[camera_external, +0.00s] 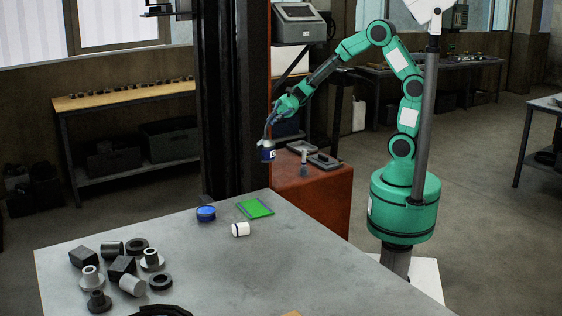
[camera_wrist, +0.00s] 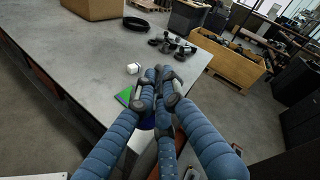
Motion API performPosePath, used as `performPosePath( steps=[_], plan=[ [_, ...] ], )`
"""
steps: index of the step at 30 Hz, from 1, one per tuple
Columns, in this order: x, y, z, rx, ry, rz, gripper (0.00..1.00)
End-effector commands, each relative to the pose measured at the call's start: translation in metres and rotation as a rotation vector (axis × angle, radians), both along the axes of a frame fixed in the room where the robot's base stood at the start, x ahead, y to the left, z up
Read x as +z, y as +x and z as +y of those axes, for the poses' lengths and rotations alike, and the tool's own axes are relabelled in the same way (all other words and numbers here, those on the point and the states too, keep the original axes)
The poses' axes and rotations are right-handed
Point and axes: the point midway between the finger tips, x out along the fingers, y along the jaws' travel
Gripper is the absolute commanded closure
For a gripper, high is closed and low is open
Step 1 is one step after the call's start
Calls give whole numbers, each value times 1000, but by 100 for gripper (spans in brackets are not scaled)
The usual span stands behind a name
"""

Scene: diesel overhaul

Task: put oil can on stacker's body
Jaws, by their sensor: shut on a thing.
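The blue oil can (camera_external: 267,151), with a light label, hangs upright from my gripper (camera_external: 270,128) in the external view. My gripper is shut on its top. In that view they appear at the left edge of the stacker's orange-red body (camera_external: 312,205), with the can apart from its top. In the wrist view my fingers (camera_wrist: 160,90) converge and hide most of what they hold. A blue patch (camera_wrist: 147,123) shows beneath them; I cannot tell whether it is the can or the blue tin.
Two grey trays (camera_external: 323,161) and a small upright grey item (camera_external: 304,166) occupy the body's top. The dark mast (camera_external: 222,110) stands left. The table (camera_external: 300,275) holds a blue tin (camera_external: 206,213), green pad (camera_external: 255,208), white cylinder (camera_external: 241,229) and several metal parts.

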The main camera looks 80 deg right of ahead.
Motion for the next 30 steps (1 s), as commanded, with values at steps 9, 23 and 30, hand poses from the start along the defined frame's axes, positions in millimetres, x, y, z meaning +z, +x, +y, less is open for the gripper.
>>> performPosePath(
  steps=[9,23,30],
  plan=[
    [-18,-11,-71,15,5,-1,100],
    [-34,-28,-193,-18,10,-2,100],
    [-37,-35,-265,-67,12,-4,100]
  ],
)
